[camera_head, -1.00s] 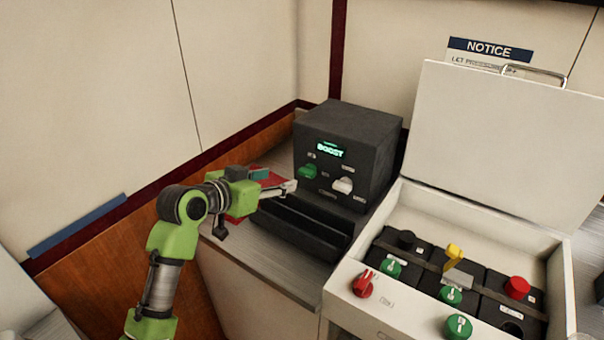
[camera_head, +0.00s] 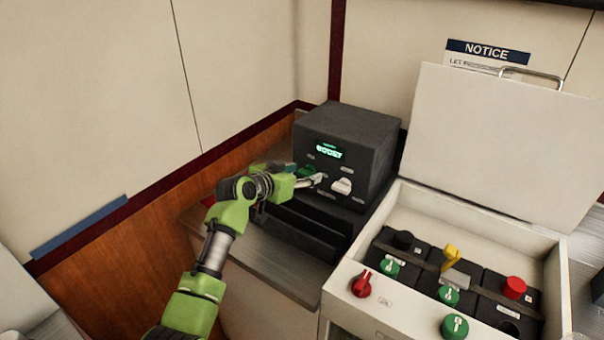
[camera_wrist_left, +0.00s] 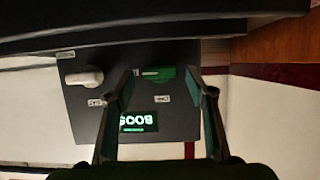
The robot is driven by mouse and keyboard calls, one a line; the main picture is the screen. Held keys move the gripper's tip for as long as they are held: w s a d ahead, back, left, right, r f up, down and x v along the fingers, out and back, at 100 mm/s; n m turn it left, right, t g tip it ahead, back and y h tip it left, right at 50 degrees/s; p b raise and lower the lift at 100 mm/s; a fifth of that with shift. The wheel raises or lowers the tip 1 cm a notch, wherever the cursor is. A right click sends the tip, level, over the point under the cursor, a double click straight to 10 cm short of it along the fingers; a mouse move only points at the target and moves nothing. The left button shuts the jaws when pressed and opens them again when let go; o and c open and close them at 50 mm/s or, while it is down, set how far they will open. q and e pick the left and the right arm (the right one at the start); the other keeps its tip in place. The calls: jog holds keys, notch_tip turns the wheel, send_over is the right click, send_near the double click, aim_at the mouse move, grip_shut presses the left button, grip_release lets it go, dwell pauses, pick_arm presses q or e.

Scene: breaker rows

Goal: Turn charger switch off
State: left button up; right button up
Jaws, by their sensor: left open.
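The charger (camera_head: 365,150) is a dark box at the back centre with a lit green display (camera_head: 328,151) that seems to read BOOST. On its front are a green switch (camera_head: 304,170), partly hidden by my arm, and a white switch (camera_head: 342,186). My left gripper (camera_head: 317,181) is open right in front of the charger's face. In the left wrist view, which shows the charger upside down, the green switch (camera_wrist_left: 155,74) lies between the two open fingers (camera_wrist_left: 163,80). I cannot tell whether they touch it. The white switch (camera_wrist_left: 85,77) is outside the fingers. My right gripper is not in view.
An open white case (camera_head: 480,215) at the right holds black batteries with green knobs, a yellow part and a red cap (camera_head: 514,288). A red knob (camera_head: 361,284) is on its front. A grey counter (camera_head: 270,277) lies below the charger. Walls stand behind.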

pick_arm(q)
jog(key=shift+c, duration=0.4)
jog(key=c, duration=1)
jog(key=shift+w+a+f+n+g+h+b, duration=0.1)
jog(key=shift+n+g+h+b, duration=0.05)
jog(key=shift+n+h+b, duration=0.25)
jog(key=shift+w+a+f+n+g+h+b, duration=0.15)
jog(key=shift+n+h+b, duration=0.1)
jog(key=shift+n, duration=0.25)
jog(key=shift+n+g+h+b, duration=0.5)
jog(key=shift+n+h+b, duration=0.35)
jog(key=shift+n+b, duration=0.55)
